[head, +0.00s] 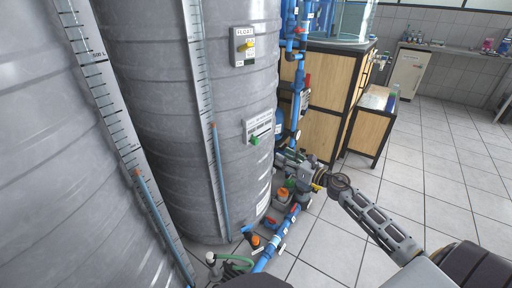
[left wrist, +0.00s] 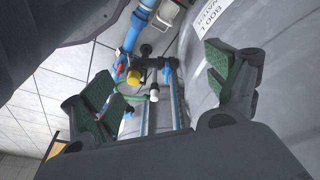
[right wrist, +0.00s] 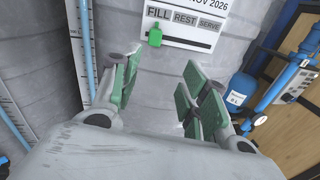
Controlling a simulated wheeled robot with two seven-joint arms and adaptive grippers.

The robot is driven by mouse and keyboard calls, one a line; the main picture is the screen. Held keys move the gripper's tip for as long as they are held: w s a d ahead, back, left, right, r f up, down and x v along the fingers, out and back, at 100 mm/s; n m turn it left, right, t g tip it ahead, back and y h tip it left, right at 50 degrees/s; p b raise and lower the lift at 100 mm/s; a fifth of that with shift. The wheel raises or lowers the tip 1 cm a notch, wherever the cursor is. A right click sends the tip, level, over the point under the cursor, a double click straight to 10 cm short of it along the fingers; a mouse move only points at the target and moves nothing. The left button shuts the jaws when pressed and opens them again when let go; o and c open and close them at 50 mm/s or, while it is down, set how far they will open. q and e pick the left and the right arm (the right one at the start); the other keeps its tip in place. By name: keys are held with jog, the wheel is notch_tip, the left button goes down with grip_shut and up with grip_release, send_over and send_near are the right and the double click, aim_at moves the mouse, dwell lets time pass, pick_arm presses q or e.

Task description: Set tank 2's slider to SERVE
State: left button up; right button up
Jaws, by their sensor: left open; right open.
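The slider plate (head: 259,124) is on the grey ribbed tank (head: 160,110) in the middle of the head view. In the right wrist view the white plate (right wrist: 188,20) reads FILL, REST, SERVE from left to right. Its green slider knob (right wrist: 155,34) stands under FILL; it also shows in the head view (head: 255,140). My right gripper (right wrist: 162,80) is open and empty, facing the tank wall, with its fingers below the knob and apart from it. My left gripper (left wrist: 165,80) is open and empty, above floor-level pipes. The tank's number is not readable.
A blue vessel (right wrist: 242,86) and wooden cabinet (head: 318,95) stand right of the plate. Tiled floor at right is clear.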

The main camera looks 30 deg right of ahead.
aim_at(257, 142)
jog(key=shift+w+a+r+n+y, duration=0.2)
jog(key=shift+a+r+n+y, duration=0.35)
jog(key=shift+n, duration=0.25)
jog(key=shift+w, duration=0.1)
jog(key=shift+h, duration=0.35)
jog(key=shift+b+x, duration=0.35)
jog(key=shift+x, duration=6.4)
jog(key=shift+c, duration=0.4)
grip_shut()
